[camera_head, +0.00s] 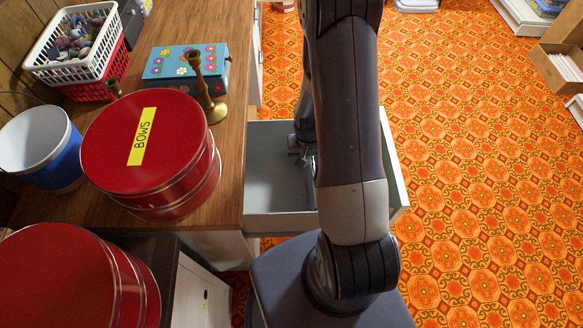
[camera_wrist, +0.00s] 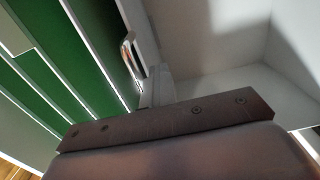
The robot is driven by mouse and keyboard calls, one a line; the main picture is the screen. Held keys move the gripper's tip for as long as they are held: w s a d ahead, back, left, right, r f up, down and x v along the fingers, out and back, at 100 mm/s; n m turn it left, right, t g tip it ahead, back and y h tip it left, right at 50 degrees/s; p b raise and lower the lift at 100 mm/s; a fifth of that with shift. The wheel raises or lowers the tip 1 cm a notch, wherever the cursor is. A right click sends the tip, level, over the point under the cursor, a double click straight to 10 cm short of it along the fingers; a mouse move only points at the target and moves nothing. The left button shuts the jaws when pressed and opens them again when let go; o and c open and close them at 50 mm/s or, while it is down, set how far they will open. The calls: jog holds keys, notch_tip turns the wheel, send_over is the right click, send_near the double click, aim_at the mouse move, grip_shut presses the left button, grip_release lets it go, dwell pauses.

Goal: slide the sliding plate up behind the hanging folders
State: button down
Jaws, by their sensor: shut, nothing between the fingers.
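The hanging folders (camera_wrist: 65,45) are green with pale edges and fill the left of the wrist view. Beside them, at the upper middle, is a narrow pale upright piece with a small metal catch (camera_wrist: 133,55), which looks like the sliding plate's edge. My gripper (camera_wrist: 156,88) is shut and empty, low in the drawer close to this piece. I cannot tell whether it touches the piece. In the head view, my arm hides the folders and most of the gripper.
The open drawer (camera_head: 270,206) has pale walls and a bare floor to the left of my arm. A wooden counter (camera_head: 232,75) beside it carries a red bows tin (camera_head: 105,150), brass candlesticks (camera_head: 198,75) and a flowered box (camera_head: 165,62).

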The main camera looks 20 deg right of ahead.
jog(key=shift+s+d+b, duration=0.15)
jog(key=shift+s+d, duration=0.05)
jog(key=shift+d, duration=0.3)
jog(key=shift+s+d+b, duration=0.15)
jog(key=shift+d, duration=0.35)
dwell(0.6)
dwell(0.3)
jog(key=shift+w+a, duration=0.2)
jog(key=shift+a, duration=0.4)
notch_tip(320, 180, up, 8)
jog(key=p, duration=0.5)
jog(key=shift+f, duration=0.15)
dwell(0.3)
notch_tip(320, 180, down, 8)
jog(key=b, duration=0.5)
jog(key=shift+r, duration=0.2)
